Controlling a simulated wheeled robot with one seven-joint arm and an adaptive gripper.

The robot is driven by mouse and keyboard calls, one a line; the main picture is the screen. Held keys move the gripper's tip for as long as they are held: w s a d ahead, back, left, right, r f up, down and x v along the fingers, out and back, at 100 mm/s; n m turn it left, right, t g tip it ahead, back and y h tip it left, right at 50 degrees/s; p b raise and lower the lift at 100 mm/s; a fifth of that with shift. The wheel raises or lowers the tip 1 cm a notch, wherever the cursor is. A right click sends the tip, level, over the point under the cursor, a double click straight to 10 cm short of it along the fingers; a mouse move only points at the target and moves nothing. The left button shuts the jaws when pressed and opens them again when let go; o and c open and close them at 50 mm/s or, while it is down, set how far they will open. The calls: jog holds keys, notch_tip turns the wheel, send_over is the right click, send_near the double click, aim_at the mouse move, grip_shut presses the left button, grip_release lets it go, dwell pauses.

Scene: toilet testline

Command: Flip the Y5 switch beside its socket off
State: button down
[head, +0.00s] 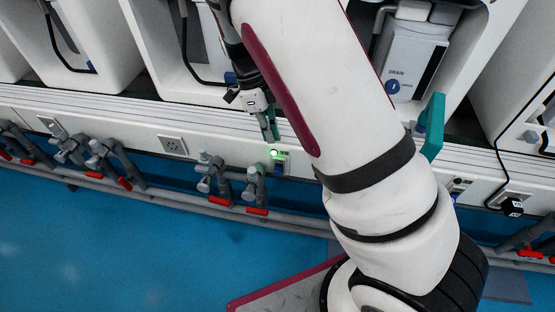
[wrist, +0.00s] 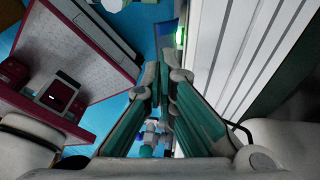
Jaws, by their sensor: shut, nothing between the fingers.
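A small switch with a lit green lamp (head: 274,153) sits on the white wall strip in the middle of the head view. Its lamp glows green in the wrist view (wrist: 180,37) near the top. A socket plate (head: 282,167) is right beside it, partly dark and blue. My gripper (head: 271,130) is shut and empty, its green fingers pointing down just above the switch. In the wrist view my gripper (wrist: 163,85) shows both green fingers close together. Whether the tips touch the switch is unclear. No Y5 label is readable.
Grey valves with red handles (head: 213,172) stand below the strip, close to the switch. Another socket (head: 173,146) is to the left. A black plug (head: 512,206) sits at the right. White toilet test bays (head: 90,55) line the wall above. The blue floor (head: 150,255) is clear at lower left.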

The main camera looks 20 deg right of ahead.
aim_at(279, 171)
jog(key=shift+f, duration=0.1)
jog(key=b+x, duration=0.5)
jog(key=x, duration=0.5)
jog(key=shift+s+p, duration=0.1)
jog(key=shift+p, duration=0.2)
